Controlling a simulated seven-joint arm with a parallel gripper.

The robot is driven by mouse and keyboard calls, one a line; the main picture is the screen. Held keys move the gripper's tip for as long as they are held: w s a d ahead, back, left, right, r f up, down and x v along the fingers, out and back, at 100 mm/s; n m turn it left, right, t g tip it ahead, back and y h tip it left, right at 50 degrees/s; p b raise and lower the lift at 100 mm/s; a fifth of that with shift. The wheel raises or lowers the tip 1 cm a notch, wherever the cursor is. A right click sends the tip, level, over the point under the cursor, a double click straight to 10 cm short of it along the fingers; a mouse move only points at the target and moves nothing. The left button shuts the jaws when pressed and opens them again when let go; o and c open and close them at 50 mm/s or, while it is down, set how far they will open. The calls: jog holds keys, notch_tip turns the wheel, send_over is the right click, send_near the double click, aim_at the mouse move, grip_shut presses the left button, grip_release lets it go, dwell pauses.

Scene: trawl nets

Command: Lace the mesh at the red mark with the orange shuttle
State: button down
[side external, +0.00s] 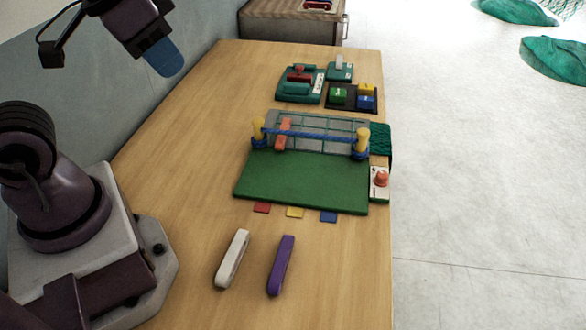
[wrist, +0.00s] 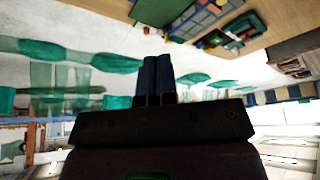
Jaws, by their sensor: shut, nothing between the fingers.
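The orange shuttle (side external: 282,138) is at the left part of the net, beside the left yellow post. It crosses the blue rope line; whether it passes through a mesh cannot be told. The green mesh (side external: 325,125) hangs between two yellow posts behind the green board (side external: 300,180). A red mark (side external: 262,207) lies on the table at the board's front left edge, with a yellow mark and a blue mark to its right. My gripper (side external: 166,60) is raised high at upper left, far from the net, its blue fingers shut and empty. The fingers also show together in the wrist view (wrist: 158,75).
A white shuttle (side external: 232,258) and a purple shuttle (side external: 281,265) lie on the table in front. An orange button on a white plate (side external: 380,183) sits at the right edge. Green trays and colored blocks (side external: 352,96) stand behind the net. The table's left side is clear.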

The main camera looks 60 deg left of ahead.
jog(key=c, duration=1.7)
grip_release()
jog(key=shift+s+a+r+t, duration=0.15)
jog(key=shift+r+t, duration=0.15)
jog(key=shift+r, duration=0.2)
jog(key=o, duration=0.4)
jog(key=shift+a, duration=0.15)
jog(key=o, duration=0.4)
jog(key=shift+w+a+f+n+g, duration=0.25)
jog(key=shift+w+f+g, duration=0.15)
jog(key=shift+f, duration=0.15)
jog(key=shift+w+a+f+n+g, duration=0.15)
jog(key=shift+w+a+f+g, duration=0.1)
jog(key=shift+w+f+g, duration=0.25)
jog(key=n+g, duration=0.4)
jog(key=n, duration=0.4)
send_over(285, 123)
notch_tip(285, 123, down, 18)
jog(key=f, duration=0.1)
notch_tip(285, 123, down, 12)
jog(key=shift+d+f, duration=0.1)
jog(key=shift+f, duration=0.05)
